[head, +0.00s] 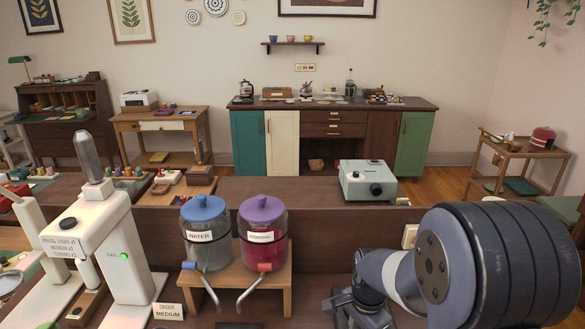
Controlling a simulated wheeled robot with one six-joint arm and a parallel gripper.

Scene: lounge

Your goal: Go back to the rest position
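My arm shows at the lower right in the head view, with a large dark ribbed joint and a grey-violet link bending down to the left. At the link's lower end is a dark part that looks like my gripper (358,304), low over the brown counter (300,188). It is right of the wooden stand with the dispensers and apart from it. Its fingertips are not clear, so I cannot tell whether it is open or shut. I see nothing held in it.
A water dispenser (206,233) and a cordial dispenser (262,235) stand on a wooden stand (282,280). A white press machine (128,250) is at left, with an order card (168,312) beside it. A grey box-shaped device (367,182) sits behind my arm. Cabinets (335,135) line the back wall.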

